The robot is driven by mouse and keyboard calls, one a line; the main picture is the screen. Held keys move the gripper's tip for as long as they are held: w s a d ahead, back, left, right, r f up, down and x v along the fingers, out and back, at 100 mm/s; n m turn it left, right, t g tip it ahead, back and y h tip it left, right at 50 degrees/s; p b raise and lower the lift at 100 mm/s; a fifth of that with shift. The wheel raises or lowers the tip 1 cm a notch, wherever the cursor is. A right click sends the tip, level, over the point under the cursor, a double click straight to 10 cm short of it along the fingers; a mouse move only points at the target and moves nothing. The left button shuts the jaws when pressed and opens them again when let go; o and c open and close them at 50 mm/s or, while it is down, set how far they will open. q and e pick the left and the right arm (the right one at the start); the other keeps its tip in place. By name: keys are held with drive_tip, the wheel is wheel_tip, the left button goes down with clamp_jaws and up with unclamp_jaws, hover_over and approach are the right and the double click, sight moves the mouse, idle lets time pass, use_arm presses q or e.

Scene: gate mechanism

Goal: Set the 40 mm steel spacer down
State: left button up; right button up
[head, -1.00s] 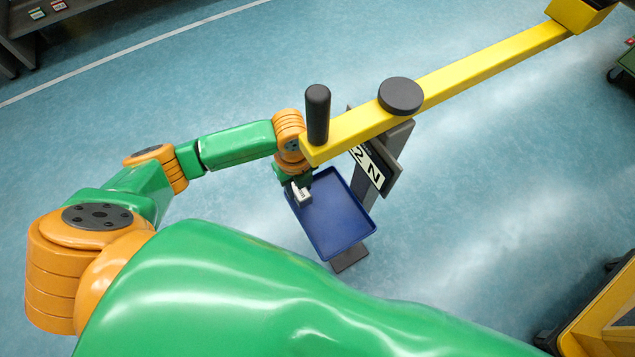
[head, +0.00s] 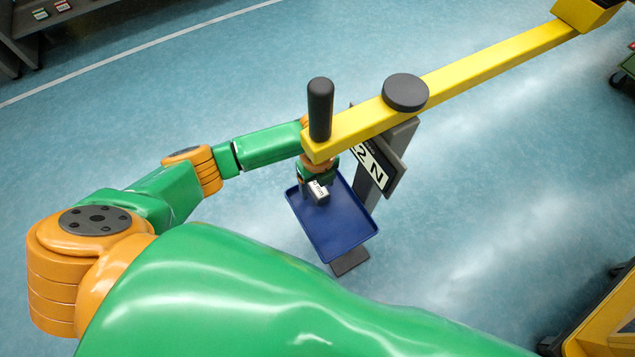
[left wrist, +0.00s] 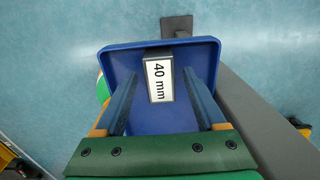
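The 40 mm steel spacer (left wrist: 160,78) is a small block with a white "40 mm" label. It also shows in the head view (head: 318,190), at the far left part of the blue tray (head: 338,226). My left gripper (left wrist: 161,75) is around the spacer in the left wrist view, one finger on each side. A narrow strip of blue shows between each finger and the block, so the fingers look open. Whether the block's underside touches the tray floor is hard to see. My right gripper is not in view.
A yellow beam (head: 480,70) with a black upright handle (head: 320,108) and a dark round knob (head: 405,92) passes above my left wrist. A grey post with a sign (head: 372,165) stands right of the tray. The tray's near part is empty.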

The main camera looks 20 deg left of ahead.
sight(318, 187)
use_arm(q)
wheel_tip(318, 187, up, 12)
drive_tip(key=p, duration=0.3)
idle(0.5)
